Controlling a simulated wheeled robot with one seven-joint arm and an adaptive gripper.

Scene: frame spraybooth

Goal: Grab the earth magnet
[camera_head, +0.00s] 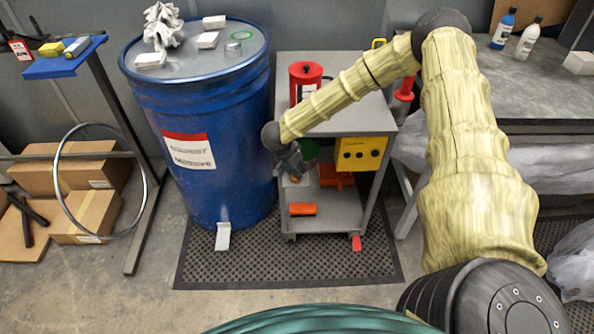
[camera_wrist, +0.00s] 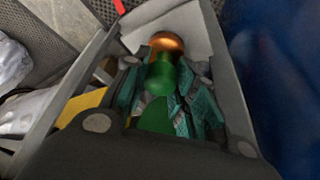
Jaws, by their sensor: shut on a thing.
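The earth magnet (camera_wrist: 160,76) appears to be the green piece with a rounded copper-orange end (camera_wrist: 166,42) in the wrist view. It sits between the teal-padded fingers of my gripper (camera_wrist: 166,88), which are closed on its green body. In the head view my gripper (camera_head: 292,163) is at the left side of the grey cart (camera_head: 336,211), over its lower shelf. A green part (camera_head: 310,152) shows just beside it. My gripper hides much of the magnet there, and I cannot tell whether the magnet touches the shelf.
A blue drum (camera_head: 205,130) stands close left of the cart. The cart also holds a red canister (camera_head: 305,80), a yellow box (camera_head: 361,154) and an orange block (camera_head: 302,209). A grey workbench (camera_head: 545,90) is at the right. The black mat (camera_head: 240,268) in front is mostly clear.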

